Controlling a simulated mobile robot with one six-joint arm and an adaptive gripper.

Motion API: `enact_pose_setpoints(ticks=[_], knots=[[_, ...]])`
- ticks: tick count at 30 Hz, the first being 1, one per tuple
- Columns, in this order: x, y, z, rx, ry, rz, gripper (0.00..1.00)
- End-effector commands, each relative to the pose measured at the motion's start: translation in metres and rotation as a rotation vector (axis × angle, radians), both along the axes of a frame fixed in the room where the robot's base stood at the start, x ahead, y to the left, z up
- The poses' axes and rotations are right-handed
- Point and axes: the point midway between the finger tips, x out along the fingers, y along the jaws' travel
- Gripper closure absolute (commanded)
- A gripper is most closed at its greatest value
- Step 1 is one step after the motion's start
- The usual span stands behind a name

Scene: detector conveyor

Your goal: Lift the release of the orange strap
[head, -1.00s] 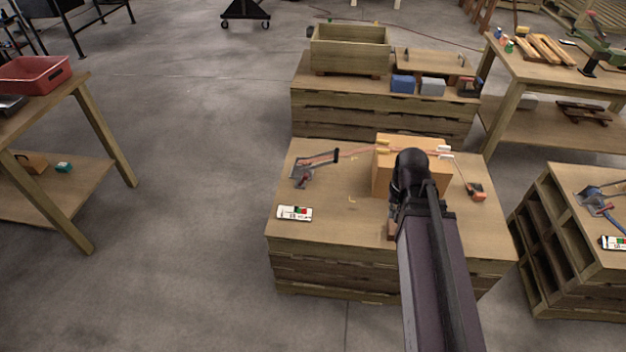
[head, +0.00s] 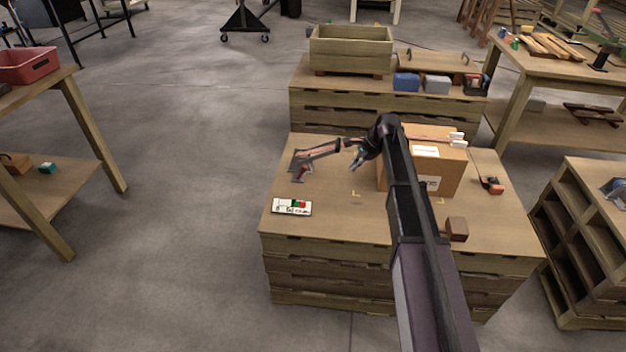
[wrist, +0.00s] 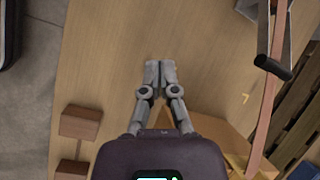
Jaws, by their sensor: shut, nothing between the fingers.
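The orange strap (wrist: 268,110) is a salmon-coloured band along the right of the wrist view. It runs over the cardboard box (head: 448,175) in the head view. A grey metal tensioner (head: 317,153) with a black-ended handle lies left of the box; part of it shows at the wrist view's upper right (wrist: 283,30). An orange-and-black buckle (head: 491,185) sits right of the box. My gripper (wrist: 160,68) is shut and empty. It also shows in the head view (head: 356,163), left of the box and close to the tensioner, apparently not touching it. My arm hides part of the box.
A white label card (head: 292,207) lies at the front left of the pallet-stack table. A brown block (head: 456,229) is at the front; two blocks show in the wrist view (wrist: 80,122). A wooden crate (head: 351,50) stands on the stack behind.

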Motion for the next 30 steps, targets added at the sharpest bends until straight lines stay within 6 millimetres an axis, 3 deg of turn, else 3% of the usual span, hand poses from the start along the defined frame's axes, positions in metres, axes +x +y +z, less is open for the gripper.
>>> enact_pose_setpoints(ticks=[1, 3, 12, 18, 30], knots=[[0.023, 0.007, -0.019, 0.024, 0.025, -0.045, 1.0], [0.042, 0.015, -0.03, 0.058, 0.061, -0.111, 1.0], [0.105, 0.043, -0.06, 0.173, 0.211, -0.33, 1.0], [0.12, 0.05, -0.065, 0.205, 0.256, -0.388, 1.0], [0.12, 0.052, -0.064, 0.206, 0.261, -0.393, 1.0]])
